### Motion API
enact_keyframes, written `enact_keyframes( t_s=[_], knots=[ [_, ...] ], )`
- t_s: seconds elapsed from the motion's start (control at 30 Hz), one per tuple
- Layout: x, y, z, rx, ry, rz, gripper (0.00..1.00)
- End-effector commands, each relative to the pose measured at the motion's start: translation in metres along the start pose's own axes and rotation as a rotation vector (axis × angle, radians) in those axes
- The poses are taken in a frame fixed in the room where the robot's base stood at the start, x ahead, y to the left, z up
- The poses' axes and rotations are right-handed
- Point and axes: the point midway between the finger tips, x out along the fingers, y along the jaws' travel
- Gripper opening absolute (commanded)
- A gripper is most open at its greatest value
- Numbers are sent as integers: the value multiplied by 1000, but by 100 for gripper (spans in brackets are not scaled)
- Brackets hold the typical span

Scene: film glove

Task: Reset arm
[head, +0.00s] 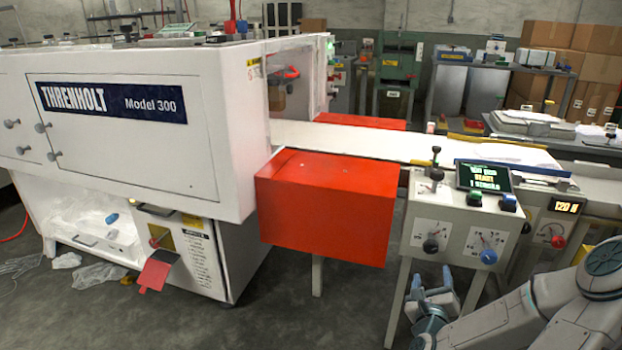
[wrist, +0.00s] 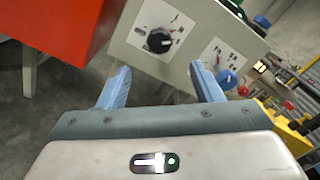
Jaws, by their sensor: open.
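My gripper (head: 433,293) is low at the right in the head view, in front of the grey control box. In the wrist view its two blue fingers (wrist: 160,88) stand apart with nothing between them. My arm comes in from the lower right corner. The control box (head: 455,215) faces the gripper and carries a black knob (head: 430,245) and a blue knob (head: 488,256) with dials. The wrist view shows the black knob (wrist: 159,41) beyond the fingers and the blue knob (wrist: 227,79) just past the right finger. The gripper appears apart from both.
A red-orange box-shaped guard (head: 328,208) juts out left of the control box. The white Threnholt machine (head: 130,130) fills the left. A lit screen (head: 484,178) sits on the control box. Plastic scraps (head: 98,274) lie on the floor at left; the floor below the guard is mostly clear.

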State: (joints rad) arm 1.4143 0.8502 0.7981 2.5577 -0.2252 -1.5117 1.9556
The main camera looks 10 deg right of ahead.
Motion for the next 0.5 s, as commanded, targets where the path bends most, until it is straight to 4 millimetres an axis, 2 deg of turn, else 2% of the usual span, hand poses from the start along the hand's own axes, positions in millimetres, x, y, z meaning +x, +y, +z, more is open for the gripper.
enact_keyframes(
  t_s=[0.17, 0.33, 0.5],
  knots=[
    [2, 13, 24, -146, -1, 108, 59],
    [-2, 44, 70, -531, -16, 363, 59],
    [-20, 60, 114, -952, -63, 607, 59]
  ],
)
